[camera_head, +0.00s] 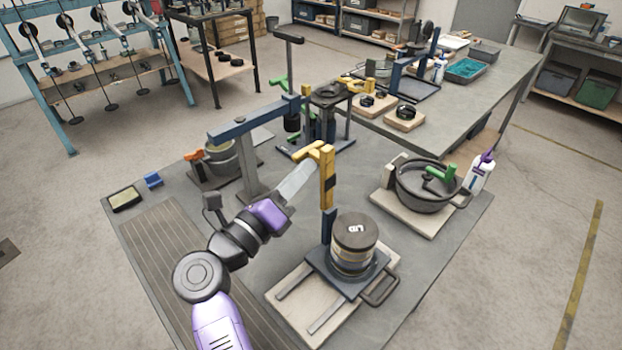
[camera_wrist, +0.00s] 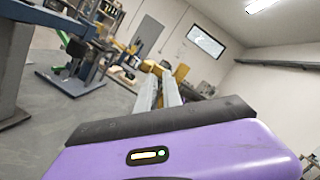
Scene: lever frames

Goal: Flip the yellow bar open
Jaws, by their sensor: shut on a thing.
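The yellow bar (camera_head: 327,182) stands upright on a dark blue post near the middle of the table in the head view. A short yellow crosspiece at its top points left. My gripper (camera_head: 310,168) reaches up from the lower left, its pale fingers at the top of the bar. In the wrist view my gripper (camera_wrist: 160,76) has its two long fingers close together, with the yellow bar (camera_wrist: 181,73) at their tips. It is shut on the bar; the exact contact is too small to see.
A dark round stack (camera_head: 354,240) stands on a frame just right of the bar's post. A blue-grey beam (camera_head: 250,122) on a post rises behind my arm. A black pot (camera_head: 425,190) and a white bottle (camera_head: 480,172) stand at the right. The ribbed left front surface is clear.

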